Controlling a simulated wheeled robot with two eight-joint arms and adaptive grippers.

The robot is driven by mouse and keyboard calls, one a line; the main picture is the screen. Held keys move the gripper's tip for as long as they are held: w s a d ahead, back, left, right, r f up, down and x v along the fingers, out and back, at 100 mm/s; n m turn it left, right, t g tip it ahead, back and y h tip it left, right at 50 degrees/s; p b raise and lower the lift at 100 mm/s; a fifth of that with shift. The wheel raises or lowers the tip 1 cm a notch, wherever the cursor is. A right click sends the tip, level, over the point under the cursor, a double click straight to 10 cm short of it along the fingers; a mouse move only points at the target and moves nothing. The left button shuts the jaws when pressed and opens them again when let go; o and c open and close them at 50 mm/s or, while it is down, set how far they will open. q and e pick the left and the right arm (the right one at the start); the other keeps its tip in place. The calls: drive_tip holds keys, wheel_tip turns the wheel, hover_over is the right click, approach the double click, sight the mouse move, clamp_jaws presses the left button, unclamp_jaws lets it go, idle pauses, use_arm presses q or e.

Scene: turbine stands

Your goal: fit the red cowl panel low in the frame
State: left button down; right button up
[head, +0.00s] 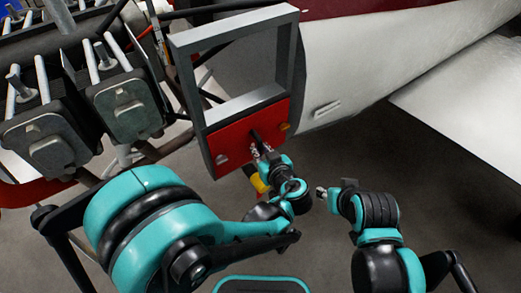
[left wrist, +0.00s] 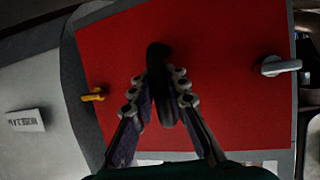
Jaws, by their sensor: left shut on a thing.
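The red cowl panel (head: 236,140) sits low in the grey metal frame (head: 290,60), below its crossbar, in the head view. It fills most of the left wrist view (left wrist: 230,100). My left gripper (head: 258,147) is shut on the panel's black handle; its two fingers close around the handle (left wrist: 158,65) in the left wrist view. A grey latch (left wrist: 282,66) and a yellow latch (left wrist: 93,97) show at the panel's sides. I cannot tell whether the panel's edges are fully seated. My right gripper (head: 335,189) is apart from the panel, lower right; its jaw state is unclear.
An engine with grey covers (head: 128,108) and rods stands at the left, close to the frame. The white aircraft body (head: 360,60) and a wing-like white surface (head: 475,100) lie to the right. Bare floor (head: 440,200) is open at the lower right.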

sight(260, 151)
use_arm(q)
drive_tip(key=shift+w+a, duration=0.2)
drive_tip(key=c, duration=1.4)
unclamp_jaws()
drive_tip(key=shift+c, duration=0.2)
drive_tip(key=shift+o, duration=0.8)
drive_tip(key=shift+s, duration=0.1)
drive_tip(key=shift+p+v, duration=0.95)
drive_tip(key=shift+v, duration=2.6)
drive_tip(key=shift+f, duration=0.1)
